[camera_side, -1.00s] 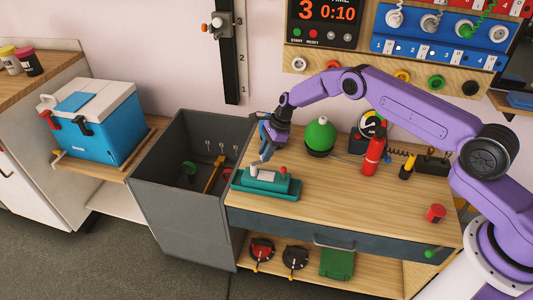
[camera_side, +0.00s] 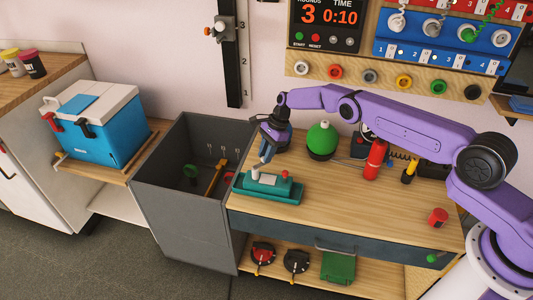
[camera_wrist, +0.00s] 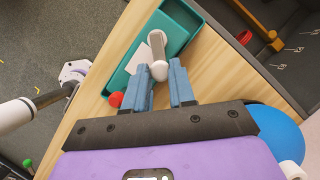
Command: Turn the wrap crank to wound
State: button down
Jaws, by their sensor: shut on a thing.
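The wrap crank is a pale lever (camera_wrist: 157,48) with a rounded white knob on a teal box (camera_side: 285,191). The box sits at the left end of the wooden bench top, and it also shows in the wrist view (camera_wrist: 196,20). A red knob (camera_side: 284,173) is on the box. My gripper (camera_wrist: 161,77) has its blue fingers on both sides of the crank's white knob and is shut on it. In the side view my gripper (camera_side: 260,170) comes down on the crank from above. The fingers partly hide the crank there.
A dark grey bin (camera_side: 160,152) with tools inside adjoins the bench on the left. A green-topped round object (camera_side: 322,139) stands close behind my gripper. A red extinguisher-like bottle (camera_side: 375,160) stands further right. The front middle of the bench is clear.

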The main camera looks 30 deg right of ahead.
dwell(0.4)
jog(key=c, duration=0.9)
grip_release()
jog(key=shift+r, duration=0.15)
jog(key=v, duration=1.7)
jog(key=shift+r, duration=0.1)
jog(key=shift+c, duration=0.2)
